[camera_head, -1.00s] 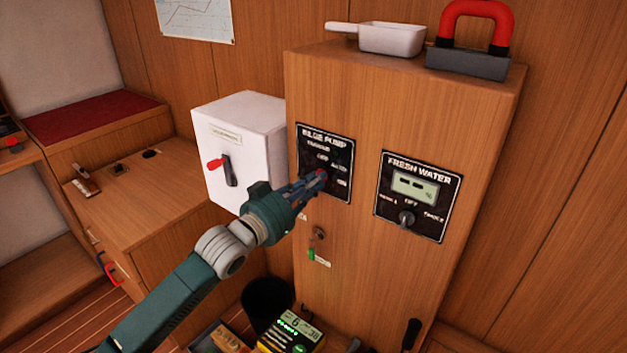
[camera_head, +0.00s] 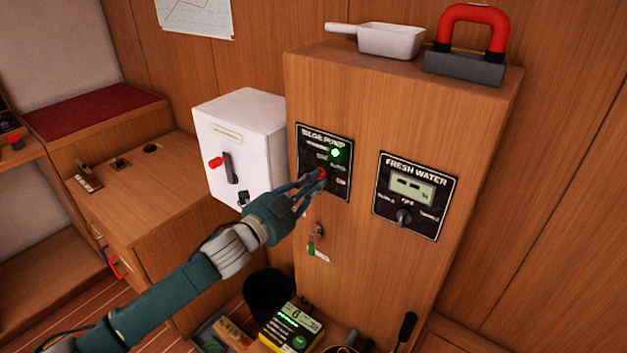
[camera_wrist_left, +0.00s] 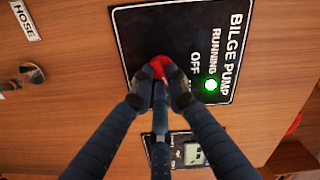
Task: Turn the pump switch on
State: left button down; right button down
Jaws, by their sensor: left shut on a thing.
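The black bilge pump panel (camera_head: 313,150) is on the front of the wooden cabinet. A green light (camera_head: 335,153) glows beside its RUNNING label, and it also glows in the left wrist view (camera_wrist_left: 211,85). The red pump switch (camera_wrist_left: 158,67) is on this panel, partly hidden by my fingers. My left gripper (camera_head: 318,180) reaches it from the lower left and is shut on the switch. In the left wrist view my left gripper (camera_wrist_left: 160,80) has its fingertips closed around the red knob. My right gripper is not in view.
The fresh water panel (camera_head: 417,196) is to the right on the same cabinet (camera_head: 375,280). A white box (camera_head: 240,135) with a red-handled switch is at the left.

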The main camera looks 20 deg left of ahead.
pick_arm(q)
jog(key=m, duration=0.5)
jog(key=shift+a+f+p, duration=0.1)
jog(key=shift+f+p, duration=0.1)
jog(key=shift+p, duration=0.15)
dwell(0.4)
jog(key=c, duration=1.7)
grip_release()
jog(key=v, duration=1.2)
jog(key=shift+r, duration=0.1)
